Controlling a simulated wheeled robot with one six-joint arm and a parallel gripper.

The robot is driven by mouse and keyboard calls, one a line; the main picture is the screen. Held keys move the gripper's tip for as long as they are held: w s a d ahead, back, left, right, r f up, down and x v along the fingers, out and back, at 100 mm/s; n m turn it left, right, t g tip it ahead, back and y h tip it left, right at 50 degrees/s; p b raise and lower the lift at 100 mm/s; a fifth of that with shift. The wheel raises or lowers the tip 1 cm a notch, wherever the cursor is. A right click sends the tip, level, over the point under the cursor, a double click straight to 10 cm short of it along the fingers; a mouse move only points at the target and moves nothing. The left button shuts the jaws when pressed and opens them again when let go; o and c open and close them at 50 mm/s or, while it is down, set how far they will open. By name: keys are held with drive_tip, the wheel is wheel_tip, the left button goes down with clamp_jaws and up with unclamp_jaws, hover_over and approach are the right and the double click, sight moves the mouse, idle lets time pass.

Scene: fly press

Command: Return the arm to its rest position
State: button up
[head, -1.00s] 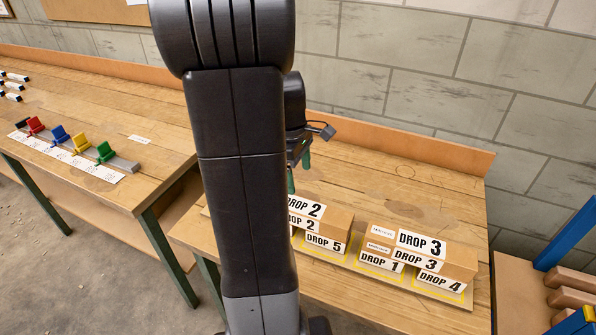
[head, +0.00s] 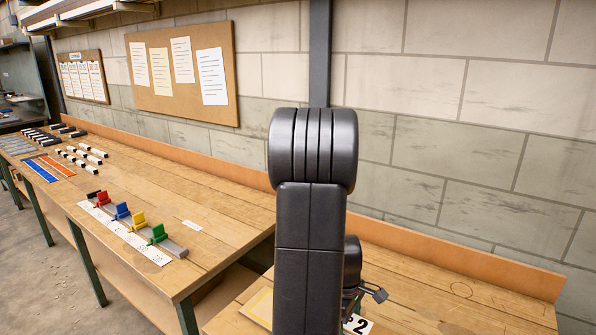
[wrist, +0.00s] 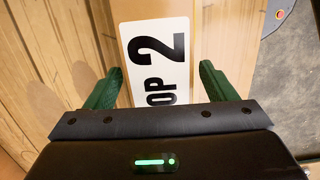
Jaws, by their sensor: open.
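My arm (head: 310,245) stands upright in the middle of the head view, its dark links hiding much of the near bench. In the wrist view my gripper (wrist: 160,68) is open, its two green fingers spread apart. Nothing is visibly held. I cannot tell how far the fingers are above the box.
The near wooden bench (head: 455,300) has a raised back edge (head: 480,262) against the block wall. A second bench (head: 215,210) at left holds a rail with red, blue, yellow and green clamps (head: 122,211), with several white-and-black pieces (head: 85,153) behind.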

wheel_tip(320, 180, up, 2)
drive_tip(key=shift+r, duration=0.1)
idle(0.4)
